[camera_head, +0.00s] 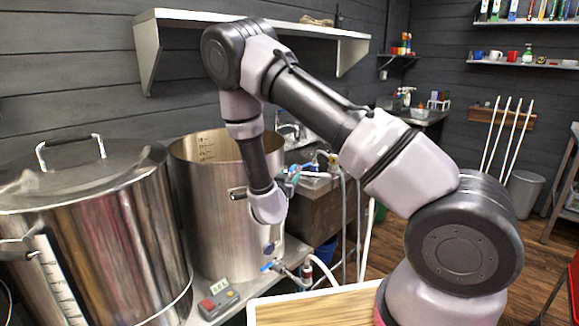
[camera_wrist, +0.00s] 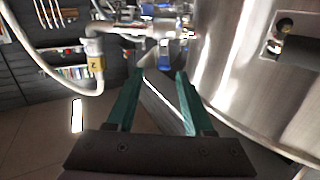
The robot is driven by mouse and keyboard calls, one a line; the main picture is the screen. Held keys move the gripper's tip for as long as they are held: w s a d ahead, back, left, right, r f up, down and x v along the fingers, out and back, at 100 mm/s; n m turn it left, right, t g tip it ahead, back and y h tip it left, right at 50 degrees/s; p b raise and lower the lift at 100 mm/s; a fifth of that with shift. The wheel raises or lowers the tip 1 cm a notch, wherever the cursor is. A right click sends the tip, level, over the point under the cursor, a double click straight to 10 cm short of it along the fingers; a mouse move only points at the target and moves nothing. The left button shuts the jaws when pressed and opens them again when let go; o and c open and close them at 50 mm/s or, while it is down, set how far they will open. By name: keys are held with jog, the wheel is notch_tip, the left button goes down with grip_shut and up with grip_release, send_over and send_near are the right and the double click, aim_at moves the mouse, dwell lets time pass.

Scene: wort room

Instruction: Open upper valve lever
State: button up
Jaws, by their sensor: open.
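My gripper (camera_wrist: 160,73) is open in the wrist view, its two dark green fingers apart with nothing clearly held between them. A metal valve fitting (camera_wrist: 150,30) lies beyond the fingertips, beside the steel kettle (camera_wrist: 235,60). Blue parts show on it: one near the top (camera_wrist: 147,9) and one (camera_wrist: 165,57) just past the fingertips; I cannot tell which is the upper lever. In the head view, my arm reaches down in front of the open kettle (camera_head: 205,215) and my fingers are not clear. A lower valve with a blue lever (camera_head: 268,266) shows near the kettle's base.
A lidded kettle (camera_head: 90,235) stands at left. A pale hose with a yellow fitting (camera_wrist: 95,55) curves left of the fingers. A small control box (camera_head: 218,299) sits on the stand by the kettles. Hoses hang right of the open kettle.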

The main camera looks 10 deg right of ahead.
aim_at(294, 166)
jog(key=shift+n+t, duration=0.3)
jog(key=x, duration=1)
jog(key=shift+w+a+f, duration=0.2)
jog(key=shift+w+f, duration=0.1)
jog(key=shift+w, duration=0.05)
grip_shut()
dwell(0.8)
